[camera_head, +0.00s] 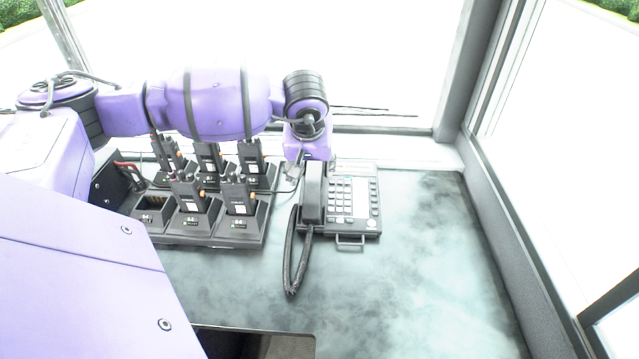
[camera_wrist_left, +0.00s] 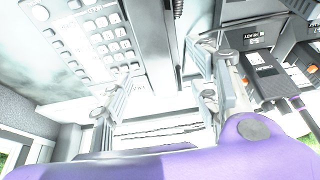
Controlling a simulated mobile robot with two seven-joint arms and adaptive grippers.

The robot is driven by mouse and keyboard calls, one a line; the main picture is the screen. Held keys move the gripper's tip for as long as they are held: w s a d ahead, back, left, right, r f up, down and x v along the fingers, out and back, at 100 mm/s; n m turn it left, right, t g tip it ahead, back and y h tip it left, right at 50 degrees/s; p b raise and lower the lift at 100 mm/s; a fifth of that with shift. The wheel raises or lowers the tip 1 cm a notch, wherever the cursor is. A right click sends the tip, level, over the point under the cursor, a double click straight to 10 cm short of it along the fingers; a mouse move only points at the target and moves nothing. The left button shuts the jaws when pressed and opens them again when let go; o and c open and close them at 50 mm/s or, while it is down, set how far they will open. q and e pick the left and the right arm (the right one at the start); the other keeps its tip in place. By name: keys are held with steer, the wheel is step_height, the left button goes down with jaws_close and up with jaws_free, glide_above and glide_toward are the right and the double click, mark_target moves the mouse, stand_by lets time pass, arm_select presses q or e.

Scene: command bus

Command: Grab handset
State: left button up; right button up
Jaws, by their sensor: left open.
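The desk phone (camera_head: 358,208) has a keypad and sits on the green-grey desk. Its black handset (camera_head: 314,196) lies lengthwise along the phone's left side. A coiled cord (camera_head: 290,262) loops down from it. My left gripper (camera_head: 308,152) is above the far end of the handset, and my wrist partly hides it there. In the left wrist view the left gripper (camera_wrist_left: 172,65) is open, its fingers apart on either side of the handset (camera_wrist_left: 150,38). The phone's keypad (camera_wrist_left: 100,35) lies to the left there. Whether the fingers touch the handset cannot be told.
A charger rack (camera_head: 212,238) with several handheld radios stands left of the phone, under my left arm. Its radios show close to the right finger in the wrist view (camera_wrist_left: 268,72). The desk (camera_head: 430,270) is clear right and in front. Windows border the desk.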

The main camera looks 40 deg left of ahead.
mark_target(314, 178)
arm_select(q)
steer(key=x, duration=0.6)
steer(key=shift+w+p, duration=0.3)
steer(key=shift+p, duration=0.1)
steer(key=shift+f, duration=0.3)
steer(key=shift+c, duration=0.5)
steer(key=c, duration=1.2)
steer(key=shift+c, duration=0.2)
